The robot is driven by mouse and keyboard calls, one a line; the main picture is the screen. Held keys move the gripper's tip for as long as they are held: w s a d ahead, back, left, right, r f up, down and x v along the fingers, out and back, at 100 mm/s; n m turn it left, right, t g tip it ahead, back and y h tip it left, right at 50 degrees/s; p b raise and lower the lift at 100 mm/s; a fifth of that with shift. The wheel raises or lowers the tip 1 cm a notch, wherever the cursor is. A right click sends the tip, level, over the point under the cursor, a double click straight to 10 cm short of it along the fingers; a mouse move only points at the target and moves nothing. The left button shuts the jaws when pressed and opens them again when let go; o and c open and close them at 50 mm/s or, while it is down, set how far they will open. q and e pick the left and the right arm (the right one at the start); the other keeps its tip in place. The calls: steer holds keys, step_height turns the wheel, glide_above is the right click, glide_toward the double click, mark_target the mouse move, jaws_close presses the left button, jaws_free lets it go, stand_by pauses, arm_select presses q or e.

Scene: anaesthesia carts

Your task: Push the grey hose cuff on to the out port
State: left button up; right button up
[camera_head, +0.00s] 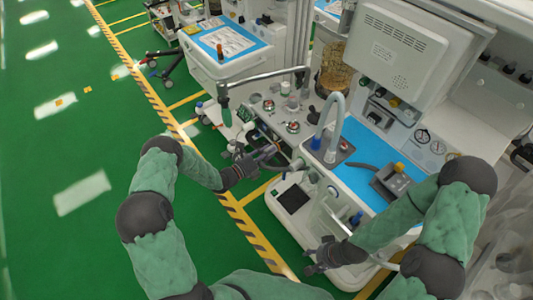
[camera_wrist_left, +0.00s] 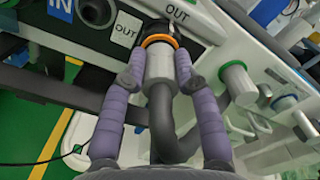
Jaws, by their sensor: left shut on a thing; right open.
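In the left wrist view the pale grey hose cuff (camera_wrist_left: 159,66) sits between the two purple-padded fingers of my left gripper (camera_wrist_left: 160,72), which is shut on it. A dark grey hose (camera_wrist_left: 163,125) runs from the cuff and bends to the right. The out port (camera_wrist_left: 156,29), dark with an orange ring at its mouth, is straight ahead of the cuff, beside the OUT labels. The cuff's far end is at the ring; I cannot tell how far on it is. In the head view my left gripper (camera_head: 266,156) is at the machine's left side. My right gripper (camera_head: 316,263) is open and empty, low near the machine's front.
A blue IN label (camera_wrist_left: 61,9) and a grey fitting (camera_wrist_left: 95,11) are left of the out port. A white cylinder with a green rim (camera_wrist_left: 238,82) stands close to the right finger. The blue-topped work surface (camera_head: 362,150) lies right of my left gripper.

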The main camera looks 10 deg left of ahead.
arm_select(q)
steer(key=shift+w+d, duration=0.1)
steer(key=shift+w, duration=0.1)
steer(key=o, duration=1.1)
steer(key=v, duration=1.2)
steer(key=shift+r, duration=0.1)
